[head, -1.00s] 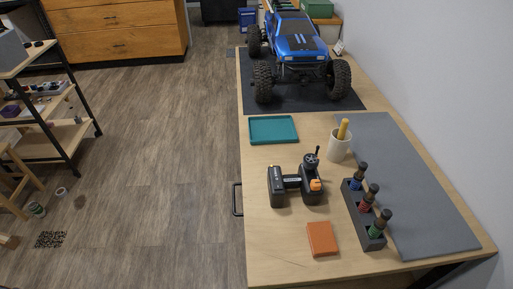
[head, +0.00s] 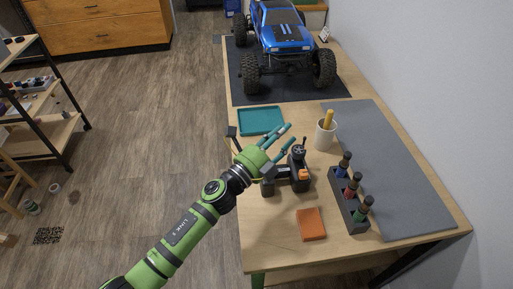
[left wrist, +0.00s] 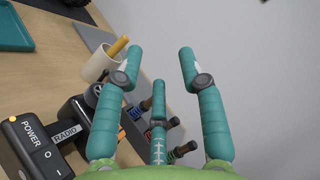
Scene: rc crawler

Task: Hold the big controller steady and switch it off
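The big controller (head: 294,186) is dark grey with an orange part and a small wheel. It stands on the wooden table, partly hidden by my left gripper. In the left wrist view its black box (left wrist: 35,148) shows at lower left, with POWER and RADIO labels and switch marks "O" and "I". My left gripper (head: 284,134) has teal fingers spread apart with nothing between them. It hangs above and beside the controller's left part; I cannot tell whether it touches. In the left wrist view the open fingers (left wrist: 162,72) point past the controller. My right gripper is not in view.
A teal tray (head: 261,121) and a white cup (head: 325,135) with a yellow handle stand behind. A dark rack (head: 349,213) of bottles is to the right, an orange block (head: 311,224) in front. A blue crawler (head: 284,42) stands at the back on a dark mat.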

